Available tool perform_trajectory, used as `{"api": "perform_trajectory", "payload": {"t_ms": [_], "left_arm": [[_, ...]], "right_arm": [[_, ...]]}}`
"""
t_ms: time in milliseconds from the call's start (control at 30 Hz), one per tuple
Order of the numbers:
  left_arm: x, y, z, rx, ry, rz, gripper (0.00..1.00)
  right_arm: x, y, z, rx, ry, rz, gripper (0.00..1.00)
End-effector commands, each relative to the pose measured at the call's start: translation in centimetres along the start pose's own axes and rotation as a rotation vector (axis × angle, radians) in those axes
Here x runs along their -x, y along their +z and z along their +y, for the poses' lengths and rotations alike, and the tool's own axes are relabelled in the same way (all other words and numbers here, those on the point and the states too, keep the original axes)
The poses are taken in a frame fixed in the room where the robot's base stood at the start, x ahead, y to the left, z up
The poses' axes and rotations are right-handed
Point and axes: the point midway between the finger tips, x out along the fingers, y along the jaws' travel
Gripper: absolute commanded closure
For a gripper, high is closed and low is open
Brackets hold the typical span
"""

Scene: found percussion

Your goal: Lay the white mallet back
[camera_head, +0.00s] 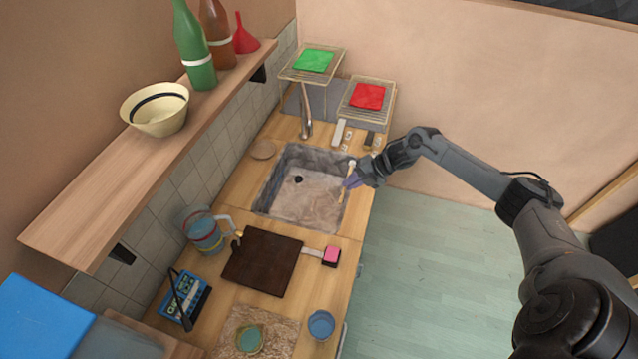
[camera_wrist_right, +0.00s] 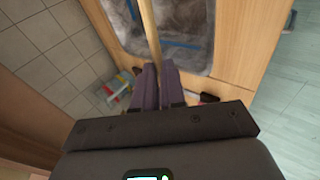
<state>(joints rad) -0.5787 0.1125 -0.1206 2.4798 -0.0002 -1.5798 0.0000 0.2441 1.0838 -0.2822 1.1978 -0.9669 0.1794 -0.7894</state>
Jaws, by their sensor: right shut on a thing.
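The white mallet has a pale head (camera_head: 351,163) and a thin tan wooden handle (camera_head: 342,196). My right gripper (camera_head: 351,182) is shut on its handle, over the right edge of the stone sink (camera_head: 270,205). In the right wrist view the two purple fingers (camera_wrist_right: 157,85) close around the wooden handle (camera_wrist_right: 149,35), which runs up out of the picture; the head is not visible there. A small white piece (camera_head: 339,132) and a dark piece (camera_head: 369,138) lie in front of the racks. My left gripper is not in view.
A green pad (camera_head: 314,60) and a red pad (camera_head: 368,96) lie on wire racks behind the sink. A faucet (camera_head: 306,112) rises at the sink's back. A shelf (camera_head: 110,195) overhangs the left.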

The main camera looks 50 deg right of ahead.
Motion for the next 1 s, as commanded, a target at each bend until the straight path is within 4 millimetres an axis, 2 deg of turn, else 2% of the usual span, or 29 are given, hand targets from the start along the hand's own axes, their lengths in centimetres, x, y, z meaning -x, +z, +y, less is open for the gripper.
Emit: {"api": "perform_trajectory", "payload": {"t_ms": [33,100,300,433,1000], "left_arm": [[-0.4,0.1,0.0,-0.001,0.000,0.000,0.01],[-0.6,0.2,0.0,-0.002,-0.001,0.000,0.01],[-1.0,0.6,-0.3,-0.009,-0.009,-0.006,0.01],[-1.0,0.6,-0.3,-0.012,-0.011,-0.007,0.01],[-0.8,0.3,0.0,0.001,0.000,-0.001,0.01]], "right_arm": [[0.1,0.3,-1.9,0.005,-0.010,-0.010,1.00],[0.4,0.5,-3.3,0.013,-0.011,-0.022,1.00],[0.5,0.5,-5.9,0.038,-0.017,-0.049,1.00],[0.3,0.4,-6.5,0.049,-0.020,-0.062,1.00],[0.4,0.3,-6.5,0.057,-0.024,-0.073,1.00]]}}
